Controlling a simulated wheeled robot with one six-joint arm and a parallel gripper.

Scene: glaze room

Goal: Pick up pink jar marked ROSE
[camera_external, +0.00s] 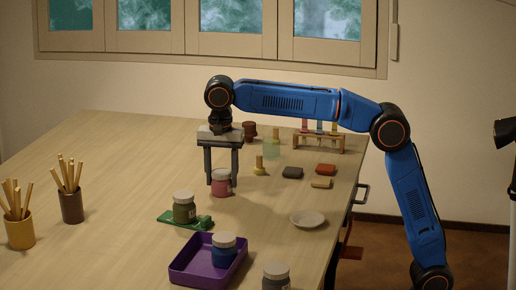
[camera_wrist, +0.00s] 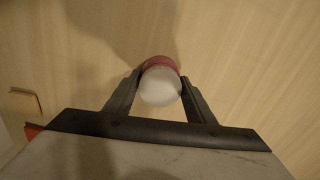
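The pink jar (camera_external: 221,186) with a pale lid stands upright on the table in the external view. It also shows from above in the wrist view, where its round white lid (camera_wrist: 160,88) hides most of the pink body. Any ROSE marking cannot be read. My gripper (camera_external: 222,181) points straight down over the jar, its two dark fingers reaching past the lid on either side. In the wrist view my gripper (camera_wrist: 161,82) has the jar between its fingertips with little or no visible gap. I cannot tell whether the fingers press on it.
A blue jar (camera_external: 224,249) sits in a purple tray (camera_external: 184,268); a grey jar (camera_external: 276,277) is nearby. A yellow weight-like piece (camera_external: 259,167), a dish (camera_external: 307,218) and a test-tube rack (camera_external: 320,143) are right.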

